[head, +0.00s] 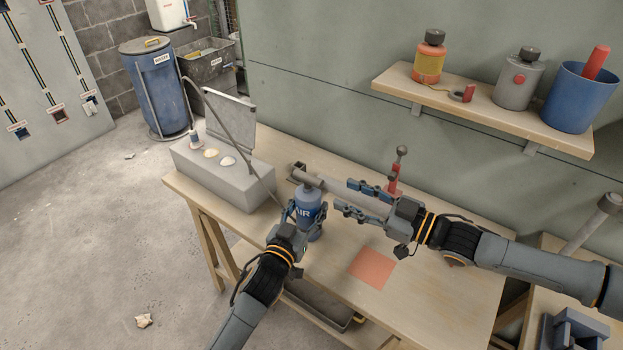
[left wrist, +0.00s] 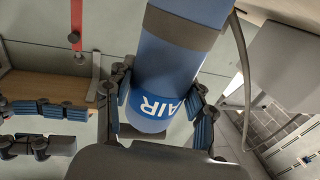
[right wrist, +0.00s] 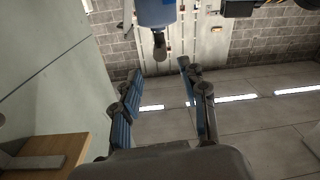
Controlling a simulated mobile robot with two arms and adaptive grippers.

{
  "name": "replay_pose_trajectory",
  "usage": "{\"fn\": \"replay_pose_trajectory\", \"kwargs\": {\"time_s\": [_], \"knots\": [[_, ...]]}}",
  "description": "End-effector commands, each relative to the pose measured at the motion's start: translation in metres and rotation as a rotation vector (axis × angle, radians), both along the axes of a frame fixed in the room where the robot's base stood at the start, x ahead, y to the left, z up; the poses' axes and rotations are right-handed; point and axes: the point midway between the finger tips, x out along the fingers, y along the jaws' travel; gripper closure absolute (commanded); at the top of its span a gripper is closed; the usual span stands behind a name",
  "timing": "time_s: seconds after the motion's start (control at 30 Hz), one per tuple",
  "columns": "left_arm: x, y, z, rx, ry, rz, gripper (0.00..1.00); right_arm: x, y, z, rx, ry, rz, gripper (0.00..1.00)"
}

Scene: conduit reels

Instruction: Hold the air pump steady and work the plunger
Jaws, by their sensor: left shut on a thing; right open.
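The air pump (head: 309,199) is a blue cylinder with an AIR label, standing upright on the wooden bench. My left gripper (left wrist: 165,95) is shut around its body, with one finger on each side of the label. A dark knob on top, which looks like the plunger handle (right wrist: 160,46), shows in the right wrist view, where the picture is upside down. My right gripper (head: 343,197) is open and empty, just right of the pump's top, its fingers pointing at it. The knob lies beyond its fingertips, apart from them.
A grey box (head: 238,188) with a raised lid stands left of the pump. A grey tube (head: 345,187) and a red post (head: 395,181) are behind my right gripper. An orange square (head: 371,268) lies on the bench in front. A wall shelf (head: 480,108) holds containers.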

Motion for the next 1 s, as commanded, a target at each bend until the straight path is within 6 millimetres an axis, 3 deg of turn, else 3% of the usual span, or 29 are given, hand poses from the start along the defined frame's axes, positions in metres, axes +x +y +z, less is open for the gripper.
{"fn": "replay_pose_trajectory", "kwargs": {"time_s": [0.2, 0.5, 0.9, 0.93, 1.0], "knots": [[0.0, 0.0, 0.0, 0.0, 0.0, -0.001, 0.91, 0.024, 0.04, 0.001, 0.003, 0.0, 0.004, 0.57], [0.0, 0.0, 0.0, 0.0, 0.0, 0.0, 0.91, 0.049, 0.077, 0.001, 0.001, 0.0, 0.0, 0.57], [0.0, 0.0, 0.0, 0.0, 0.0, 0.0, 0.91, 0.054, 0.084, 0.001, 0.0, 0.001, -0.001, 0.57], [0.0, 0.0, 0.0, 0.0, 0.0, 0.0, 0.91, 0.054, 0.084, 0.001, 0.0, 0.001, -0.001, 0.59], [0.0, 0.0, 0.0, 0.0, 0.0, 0.0, 0.91, 0.054, 0.084, 0.001, 0.0, 0.001, -0.001, 0.73]]}}
